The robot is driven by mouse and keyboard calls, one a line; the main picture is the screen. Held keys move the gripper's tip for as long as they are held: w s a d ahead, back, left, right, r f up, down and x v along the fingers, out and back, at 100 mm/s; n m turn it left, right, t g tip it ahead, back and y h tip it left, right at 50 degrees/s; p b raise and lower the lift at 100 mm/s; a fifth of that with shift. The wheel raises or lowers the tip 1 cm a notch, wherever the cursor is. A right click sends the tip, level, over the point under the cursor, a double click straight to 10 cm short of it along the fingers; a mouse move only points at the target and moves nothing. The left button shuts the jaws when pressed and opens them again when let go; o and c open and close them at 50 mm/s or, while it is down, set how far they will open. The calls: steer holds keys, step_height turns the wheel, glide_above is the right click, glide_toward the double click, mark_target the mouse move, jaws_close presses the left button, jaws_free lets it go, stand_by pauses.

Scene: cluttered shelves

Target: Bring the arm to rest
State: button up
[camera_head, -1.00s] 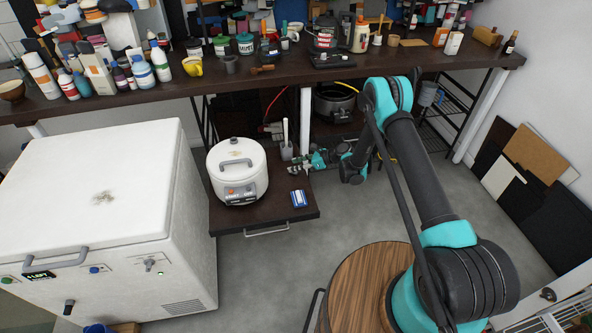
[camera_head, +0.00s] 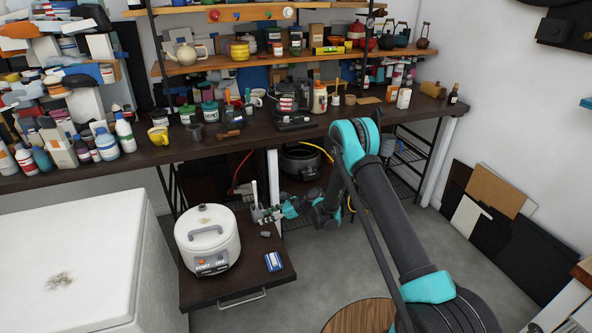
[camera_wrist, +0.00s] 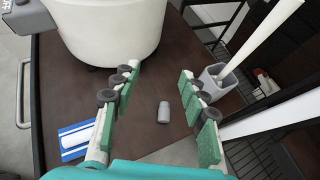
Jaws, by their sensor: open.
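My gripper (camera_head: 262,215) is open and empty at the end of my teal and black arm, over the back right of a dark pull-out shelf (camera_head: 225,290). In the wrist view its two green-padded fingers (camera_wrist: 160,100) are spread apart. A small grey cylinder (camera_wrist: 164,112) stands or lies on the shelf between them in the picture, apart from both pads. It also shows in the head view (camera_head: 265,234), just below the gripper.
A white rice cooker (camera_head: 207,240) stands left of the gripper. A blue and white box (camera_head: 274,261) lies in front. A grey cup (camera_wrist: 217,80) with a white stick is close to the right finger. The cluttered worktop (camera_head: 250,135) overhangs behind.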

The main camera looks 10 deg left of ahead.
steer(key=s+d+r+n+t+h, duration=0.25)
steer(key=d+r+n, duration=0.25)
steer(key=d+r, duration=0.7)
steer(key=s+d+r+n+t+h, duration=0.1)
steer(key=s+d+r+n+h, duration=0.2)
steer(key=d+r, duration=0.9)
steer(key=s+d+n+t+h, duration=0.1)
steer(key=s+d+n+h, duration=0.5)
steer(key=s+d, duration=1.7)
steer(key=d+n, duration=0.3)
steer(key=n, duration=0.1)
steer(key=shift+w+h, duration=0.1)
steer(key=shift+h, duration=0.15)
